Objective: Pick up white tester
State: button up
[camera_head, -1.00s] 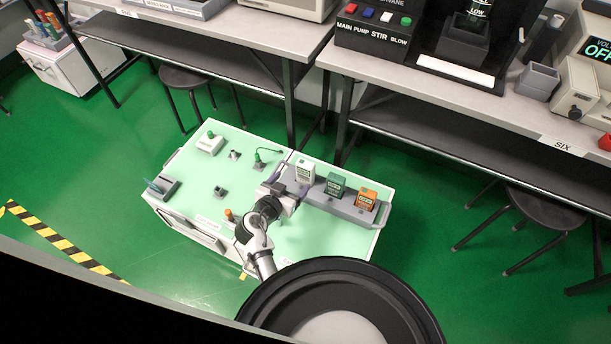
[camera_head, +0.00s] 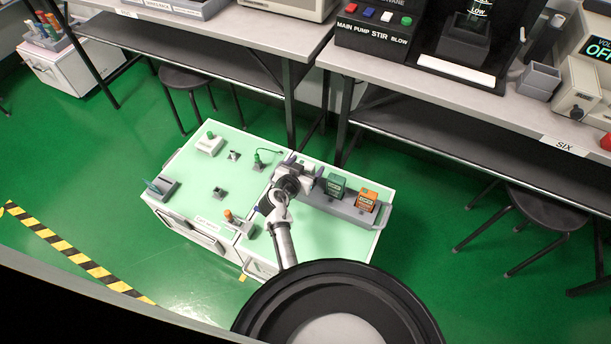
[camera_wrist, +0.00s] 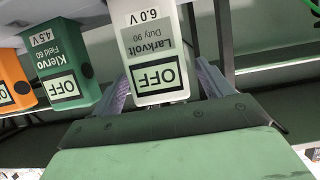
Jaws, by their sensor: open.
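The white tester (camera_wrist: 152,48) stands between the two fingers of my gripper (camera_wrist: 165,85) in the wrist view, with its OFF display facing the camera. The fingers are open, one on each side of it, and I cannot tell whether they touch it. In the head view my gripper (camera_head: 300,168) is over the left end of the grey holder (camera_head: 345,208) and hides the white tester. The green tester (camera_head: 336,185) and the orange tester (camera_head: 366,199) stand in the holder to the right. The green tester (camera_wrist: 66,70) and orange tester (camera_wrist: 12,80) also show in the wrist view.
The holder sits on a pale green cart top (camera_head: 237,182). To the left are a small white device (camera_head: 209,145), a green-topped part (camera_head: 258,158) and an orange-topped part (camera_head: 232,217). Grey benches (camera_head: 440,95) stand behind the cart.

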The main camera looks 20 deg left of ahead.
jog(key=shift+c, duration=0.5)
jog(key=c, duration=1.4)
jog(key=shift+r, duration=0.1)
